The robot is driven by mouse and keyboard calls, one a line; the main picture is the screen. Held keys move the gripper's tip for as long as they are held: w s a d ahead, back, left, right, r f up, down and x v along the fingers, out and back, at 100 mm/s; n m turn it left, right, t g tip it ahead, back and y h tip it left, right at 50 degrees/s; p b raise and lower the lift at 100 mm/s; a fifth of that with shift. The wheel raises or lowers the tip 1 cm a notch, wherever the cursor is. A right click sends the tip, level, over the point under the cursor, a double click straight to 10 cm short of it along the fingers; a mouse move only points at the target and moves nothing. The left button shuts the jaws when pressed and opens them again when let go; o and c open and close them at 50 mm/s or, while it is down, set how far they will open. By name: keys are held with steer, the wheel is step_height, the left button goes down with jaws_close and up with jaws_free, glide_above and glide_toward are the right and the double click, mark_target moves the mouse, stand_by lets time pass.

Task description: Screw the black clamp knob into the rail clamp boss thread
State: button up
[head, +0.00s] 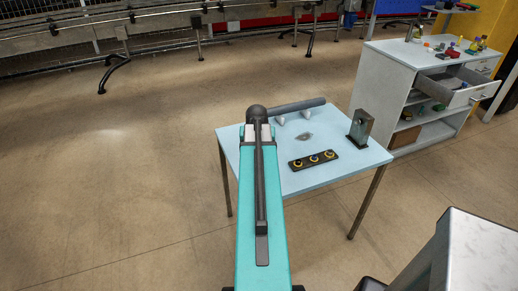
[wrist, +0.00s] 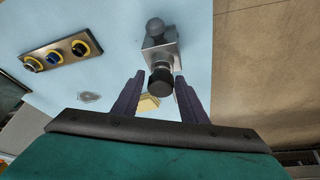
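Narrow gaps seem to show, but contact cannot be ruled out. The head view does not show the fingers clearly.
A black tray (head: 301,164) with several yellow-ringed seats lies on the table (head: 320,180); it also shows in the wrist view (wrist: 35,77). A flat grey piece (head: 304,136) lies behind it. A small yellow item (wrist: 148,104) shows between the fingers. A cabinet (head: 408,62) stands right.

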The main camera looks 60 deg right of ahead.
steer(key=shift+n, duration=0.5)
steer(key=shift+n+t+y, duration=0.3)
steer(key=shift+n, duration=0.3)
steer(key=shift+n+y, duration=0.3)
steer(key=shift+n, duration=0.5)
steer(key=shift+n, duration=0.3)
steer(key=shift+n+t, duration=0.3)
steer(key=shift+n, duration=0.1)
steer(key=shift+n+y, duration=0.3)
steer(key=shift+n, duration=0.2)
steer(key=shift+n, duration=0.6)
